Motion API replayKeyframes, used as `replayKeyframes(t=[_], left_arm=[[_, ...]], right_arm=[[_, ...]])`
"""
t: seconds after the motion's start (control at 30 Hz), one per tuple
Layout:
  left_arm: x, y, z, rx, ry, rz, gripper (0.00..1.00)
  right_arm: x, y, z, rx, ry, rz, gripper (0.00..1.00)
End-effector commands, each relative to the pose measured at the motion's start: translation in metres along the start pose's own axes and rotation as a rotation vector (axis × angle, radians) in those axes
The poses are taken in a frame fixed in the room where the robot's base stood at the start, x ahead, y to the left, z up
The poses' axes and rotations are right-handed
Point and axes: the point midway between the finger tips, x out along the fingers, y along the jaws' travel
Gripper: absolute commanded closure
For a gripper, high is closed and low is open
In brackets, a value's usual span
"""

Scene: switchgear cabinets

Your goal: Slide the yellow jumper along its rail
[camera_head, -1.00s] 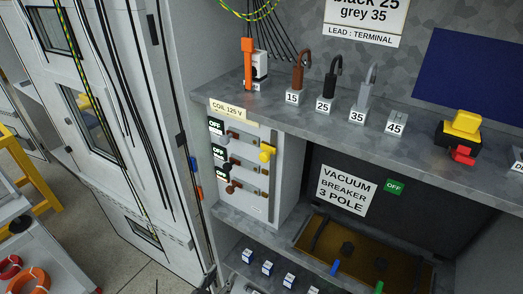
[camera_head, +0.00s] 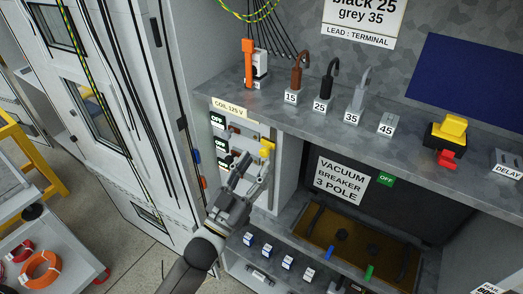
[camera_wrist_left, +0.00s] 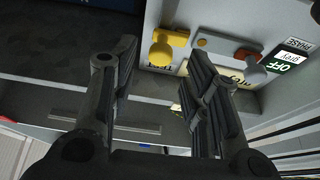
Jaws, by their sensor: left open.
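The yellow jumper (camera_head: 267,148) is at the right end of the upper row on the white panel under the COIL 125 V label. It also shows in the left wrist view (camera_wrist_left: 166,48) as a yellow knob on the panel face, between the tips of my open fingers in the picture. My left gripper (camera_head: 252,174) is open, just below the jumper, with its fingers pointing up at the panel. Contact with the jumper cannot be told. The gripper hides the lower rows of the panel. My right gripper is not in view.
A brown knob (camera_head: 234,129) is left of the jumper. A grey shelf (camera_head: 320,112) with numbered leads overhangs the panel. The vacuum breaker (camera_head: 400,207) stands to the right. Small labelled blocks (camera_head: 268,253) line the lower shelf.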

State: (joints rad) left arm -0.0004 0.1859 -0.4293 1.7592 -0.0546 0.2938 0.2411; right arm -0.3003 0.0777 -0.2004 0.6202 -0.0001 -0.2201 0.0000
Motion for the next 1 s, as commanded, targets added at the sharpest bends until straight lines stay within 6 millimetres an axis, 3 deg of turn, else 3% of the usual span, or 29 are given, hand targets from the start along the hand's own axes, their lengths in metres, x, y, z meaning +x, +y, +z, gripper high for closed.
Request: replayKeyframes(t=[0.03, 0.2, 0.6, 0.9, 1.0], left_arm=[[0.011, 0.000, -0.003, 0.000, 0.002, 0.000, 0.57], [0.030, 0.000, -0.001, 0.000, 0.000, -0.001, 0.57], [0.036, 0.000, 0.001, -0.001, -0.002, -0.001, 0.58], [0.036, 0.000, 0.001, 0.000, -0.002, -0.001, 0.97], [0.036, 0.000, 0.001, 0.000, -0.002, -0.001, 1.00]], right_arm=[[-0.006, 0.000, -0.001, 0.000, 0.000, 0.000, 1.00], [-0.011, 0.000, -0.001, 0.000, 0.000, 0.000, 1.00], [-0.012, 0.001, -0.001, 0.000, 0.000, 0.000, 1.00], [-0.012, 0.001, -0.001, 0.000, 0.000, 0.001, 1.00], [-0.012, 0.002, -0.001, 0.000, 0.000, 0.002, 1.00]])
